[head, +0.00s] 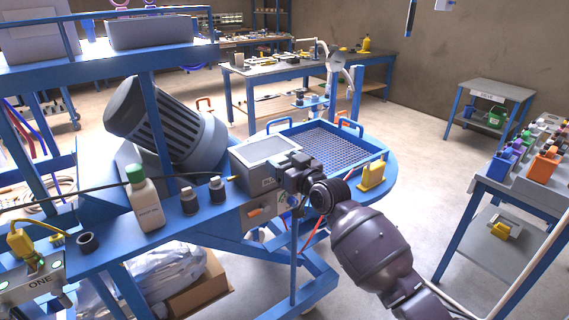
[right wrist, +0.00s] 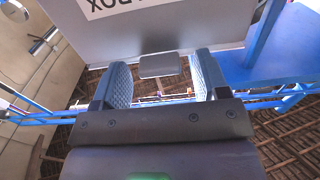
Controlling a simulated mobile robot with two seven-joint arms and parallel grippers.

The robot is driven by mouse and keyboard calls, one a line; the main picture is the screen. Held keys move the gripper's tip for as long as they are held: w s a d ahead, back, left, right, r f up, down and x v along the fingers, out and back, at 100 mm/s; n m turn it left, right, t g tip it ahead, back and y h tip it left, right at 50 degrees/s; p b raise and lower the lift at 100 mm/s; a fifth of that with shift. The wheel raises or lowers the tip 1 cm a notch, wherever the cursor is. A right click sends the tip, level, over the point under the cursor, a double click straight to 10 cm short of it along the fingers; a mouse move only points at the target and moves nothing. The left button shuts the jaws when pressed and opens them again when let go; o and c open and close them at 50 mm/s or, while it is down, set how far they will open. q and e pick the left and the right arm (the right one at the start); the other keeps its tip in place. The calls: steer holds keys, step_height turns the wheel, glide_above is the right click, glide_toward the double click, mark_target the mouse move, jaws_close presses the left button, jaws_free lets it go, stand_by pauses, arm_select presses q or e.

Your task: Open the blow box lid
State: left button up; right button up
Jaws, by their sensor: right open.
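The blow box (head: 260,178) is a grey box on the blue bench in the head view, with a pale flat lid (head: 266,149) lying shut on top. My right gripper (head: 286,166) is at the box's right side, near the lid's edge. In the right wrist view the box's grey face (right wrist: 180,25) fills the top, with an upside-down label ending in "OX". A small grey tab (right wrist: 160,65) sticks out from it. The fingers of my right gripper (right wrist: 160,78) are open on either side of the tab, with gaps. My left gripper is not in view.
A blue mesh tray (head: 325,147) lies behind the box, with a yellow piece (head: 372,174) beside it. Open floor lies to the right.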

jaws_close()
stand_by(0.4)
steer(key=shift+w, duration=0.1)
